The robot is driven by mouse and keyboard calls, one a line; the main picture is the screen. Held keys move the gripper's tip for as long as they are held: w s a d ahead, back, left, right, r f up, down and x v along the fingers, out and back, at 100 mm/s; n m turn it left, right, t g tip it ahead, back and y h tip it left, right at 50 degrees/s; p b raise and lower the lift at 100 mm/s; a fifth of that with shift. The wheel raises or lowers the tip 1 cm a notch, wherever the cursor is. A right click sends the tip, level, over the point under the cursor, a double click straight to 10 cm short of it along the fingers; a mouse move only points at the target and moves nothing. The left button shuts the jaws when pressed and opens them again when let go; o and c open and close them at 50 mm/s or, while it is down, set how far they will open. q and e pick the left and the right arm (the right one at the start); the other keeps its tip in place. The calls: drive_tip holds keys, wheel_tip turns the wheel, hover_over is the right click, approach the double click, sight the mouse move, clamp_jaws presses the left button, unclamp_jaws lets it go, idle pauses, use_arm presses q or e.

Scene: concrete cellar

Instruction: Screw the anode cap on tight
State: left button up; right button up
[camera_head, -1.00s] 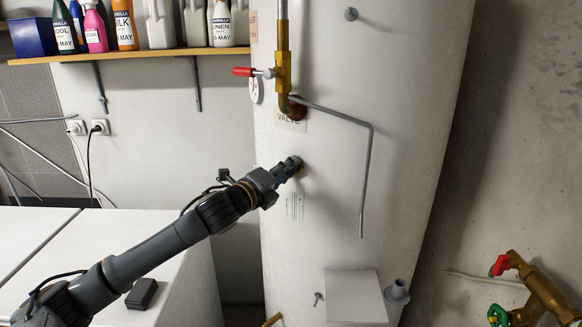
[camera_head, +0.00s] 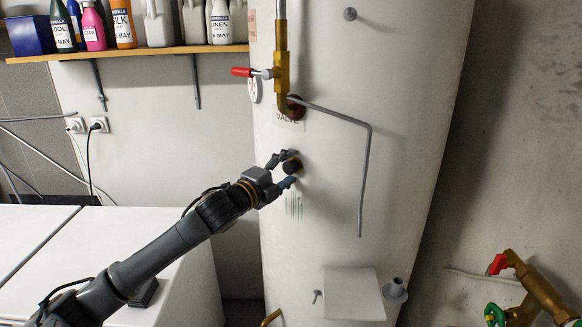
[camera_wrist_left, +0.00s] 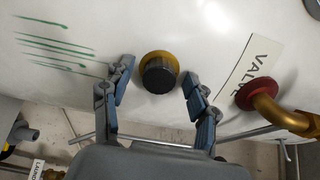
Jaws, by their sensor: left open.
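The anode cap (camera_head: 291,166) is a round black knob on a brass-coloured collar, on the white tank's front below the valve label. In the left wrist view the black cap (camera_wrist_left: 159,75) sits against the brass collar (camera_wrist_left: 170,57). My left gripper (camera_head: 286,168) is open, its blue-padded fingers on either side of the cap. In the left wrist view the left gripper (camera_wrist_left: 158,90) shows a visible gap between each finger and the cap. Whether the cap is fully seated cannot be told. My right gripper is not in view.
The white tank (camera_head: 345,90) fills the middle. A brass valve with a red lever (camera_head: 243,72) and a bent grey pipe (camera_head: 368,165) are close above and right of the cap. A shelf of bottles (camera_head: 150,54) hangs at the upper left. Brass taps (camera_head: 535,285) stand lower right.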

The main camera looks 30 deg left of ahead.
use_arm(q)
drive_tip(key=shift+s, duration=0.1)
drive_tip(key=shift+s+a+f, duration=0.1)
drive_tip(key=shift+s+f, duration=0.05)
drive_tip(key=shift+s, duration=0.45)
drive_tip(key=s, duration=1)
drive_tip(key=shift+s+a, duration=0.3)
drive_tip(key=shift+a, duration=0.05)
